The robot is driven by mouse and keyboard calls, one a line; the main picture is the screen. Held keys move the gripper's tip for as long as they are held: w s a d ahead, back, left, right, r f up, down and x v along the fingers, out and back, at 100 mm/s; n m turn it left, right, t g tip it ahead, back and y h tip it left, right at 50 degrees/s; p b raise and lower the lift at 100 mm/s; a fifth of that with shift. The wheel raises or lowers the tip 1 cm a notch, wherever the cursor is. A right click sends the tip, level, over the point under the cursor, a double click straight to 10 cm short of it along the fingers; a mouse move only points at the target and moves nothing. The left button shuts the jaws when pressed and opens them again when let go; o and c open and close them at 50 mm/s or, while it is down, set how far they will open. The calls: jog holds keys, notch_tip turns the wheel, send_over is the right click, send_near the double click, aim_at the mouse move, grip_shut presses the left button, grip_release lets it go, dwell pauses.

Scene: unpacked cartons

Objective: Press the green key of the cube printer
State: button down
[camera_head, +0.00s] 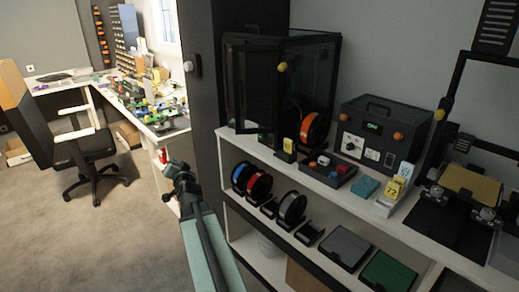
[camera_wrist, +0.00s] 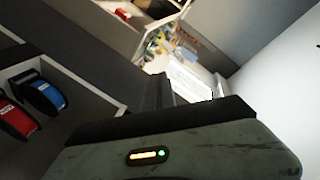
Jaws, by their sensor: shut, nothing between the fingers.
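A black box-shaped enclosure with dark clear panels (camera_head: 262,82), which looks like the cube printer, stands at the left end of the shelf top. A small green patch shows near its front foot, partly hidden by a yellow tag; I cannot tell whether it is the green key. The enclosure cannot be made out in the wrist view. My gripper (camera_head: 170,163) is shut and empty, left of the shelf unit and lower than the enclosure, well apart from it. In the wrist view its dark fingers (camera_wrist: 158,93) point toward the bright far desk.
A black device with a green display (camera_head: 379,131) stands right of the enclosure. An open-frame printer (camera_head: 465,185) is farther right. Left floor is clear before the office chair (camera_head: 84,147).

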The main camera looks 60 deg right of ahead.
aim_at(261, 136)
jog(key=s+d+r+m+g+h+b, duration=0.1)
jog(key=s+d+m+h, duration=0.3)
jog(key=s+d, duration=0.5)
jog(key=s+d+r+m+g+h+b, duration=0.2)
jog(key=s+d+m+g+h+b, duration=0.1)
jog(key=s+d, duration=0.5)
jog(key=m+g+h, duration=0.1)
jog(key=m+h, duration=0.1)
jog(key=shift+s+d+h, duration=0.35)
jog(key=shift+s+h, duration=0.05)
jog(key=shift+d, duration=0.1)
jog(key=shift+s+d, duration=0.45)
jog(key=shift+d, duration=0.9)
jog(key=shift+s+d, duration=0.4)
jog(key=shift+d, duration=0.95)
jog(key=shift+s+d, duration=0.45)
jog(key=shift+d, duration=0.9)
jog(key=shift+d, duration=0.1)
jog(key=shift+s+d, duration=0.15)
jog(key=shift+d, duration=0.15)
